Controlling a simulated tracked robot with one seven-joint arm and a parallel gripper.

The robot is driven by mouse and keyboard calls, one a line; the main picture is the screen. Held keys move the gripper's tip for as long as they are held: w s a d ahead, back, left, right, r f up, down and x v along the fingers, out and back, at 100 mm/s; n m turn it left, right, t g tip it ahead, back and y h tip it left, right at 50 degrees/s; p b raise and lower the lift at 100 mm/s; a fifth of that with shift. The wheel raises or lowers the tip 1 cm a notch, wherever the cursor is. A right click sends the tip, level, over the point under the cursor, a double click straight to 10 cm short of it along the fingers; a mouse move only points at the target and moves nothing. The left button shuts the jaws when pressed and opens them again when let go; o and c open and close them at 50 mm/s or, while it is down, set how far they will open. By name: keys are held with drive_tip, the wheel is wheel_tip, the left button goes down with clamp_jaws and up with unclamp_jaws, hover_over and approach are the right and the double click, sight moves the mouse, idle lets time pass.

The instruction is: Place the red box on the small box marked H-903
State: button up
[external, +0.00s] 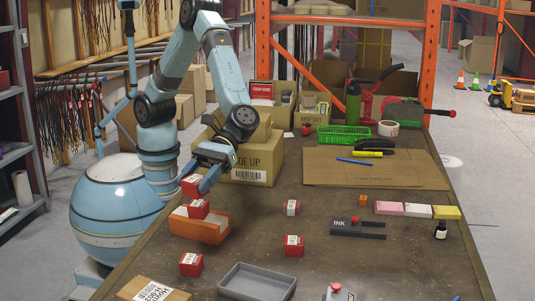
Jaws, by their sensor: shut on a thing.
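My gripper (203,183) is over the left side of the table, just above an orange rack (210,233). It is shut on a red box (190,186) with a white label. The small cardboard box marked H-903 (150,290) lies at the bottom left edge of the picture, partly cut off, with its label facing up. The held red box is apart from it, farther back on the table. Another red box (199,209) is at the orange rack, just below the held one.
A grey tray (258,282) is at the front, right of the H-903 box. An ink pad (350,228), a dark bottle (441,230) and coloured blocks (404,209) are at the right. Cardboard sheets (375,175) and a green basket (343,134) lie behind. The table's middle has free room.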

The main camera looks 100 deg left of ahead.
drive_tip(key=s+d+f, duration=0.2)
drive_tip(key=s+d, duration=0.6)
drive_tip(key=s, duration=0.3)
hover_over(155, 293)
drive_tip(key=shift+m+g, duration=0.3)
wheel_tip(155, 293, down, 10)
drive_tip(key=shift+a+r, duration=0.15)
drive_tip(key=shift+r, duration=0.1)
drive_tip(key=shift+f, duration=1.75)
drive_tip(key=shift+f, duration=0.1)
drive_tip(key=o, duration=1.1)
